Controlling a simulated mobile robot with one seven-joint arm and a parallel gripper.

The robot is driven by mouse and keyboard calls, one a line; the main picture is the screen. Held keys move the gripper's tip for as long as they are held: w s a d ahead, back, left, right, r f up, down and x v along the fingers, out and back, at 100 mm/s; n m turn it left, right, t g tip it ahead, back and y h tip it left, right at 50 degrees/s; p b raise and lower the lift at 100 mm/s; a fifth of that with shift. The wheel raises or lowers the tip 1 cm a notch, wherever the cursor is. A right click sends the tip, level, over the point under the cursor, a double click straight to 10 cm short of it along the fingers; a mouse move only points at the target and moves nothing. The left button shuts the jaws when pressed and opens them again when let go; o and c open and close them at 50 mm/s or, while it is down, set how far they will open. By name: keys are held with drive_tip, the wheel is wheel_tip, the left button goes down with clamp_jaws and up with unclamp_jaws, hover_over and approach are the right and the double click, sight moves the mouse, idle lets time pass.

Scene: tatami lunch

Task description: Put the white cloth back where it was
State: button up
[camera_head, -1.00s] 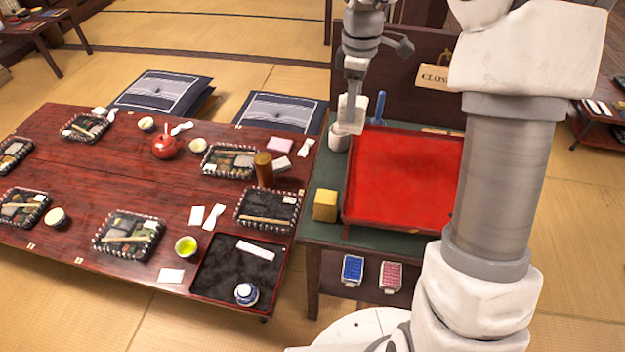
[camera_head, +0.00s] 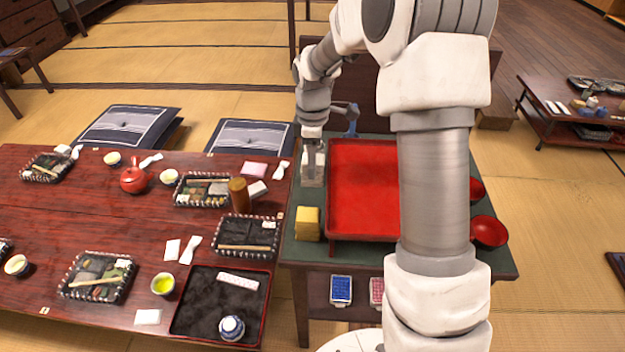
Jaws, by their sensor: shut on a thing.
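My gripper (camera_head: 312,162) points down at the left end of the green-topped stand (camera_head: 297,254), just left of the red tray (camera_head: 362,190). It is shut on a small pale thing that appears to be the white cloth (camera_head: 312,180). The fingers partly hide it, and I cannot tell whether it touches the stand. Other white pieces lie on the low table, including a flat one (camera_head: 148,317) at the front and a folded one (camera_head: 190,249) near the middle.
A yellow block (camera_head: 307,224) stands in front of my gripper. A blue object (camera_head: 352,120) stands behind the tray. Red bowls (camera_head: 488,232) sit at the stand's right. The low table (camera_head: 60,225) at left holds several dark trays, cups and a red teapot (camera_head: 133,177). My arm hides part of the red tray.

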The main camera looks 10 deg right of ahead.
drive_tip(key=shift+f+b, duration=0.45)
drive_tip(key=shift+f, duration=2.1)
drive_tip(key=shift+f, duration=0.1)
drive_tip(key=shift+f, duration=0.1)
drive_tip(key=o, duration=1.2)
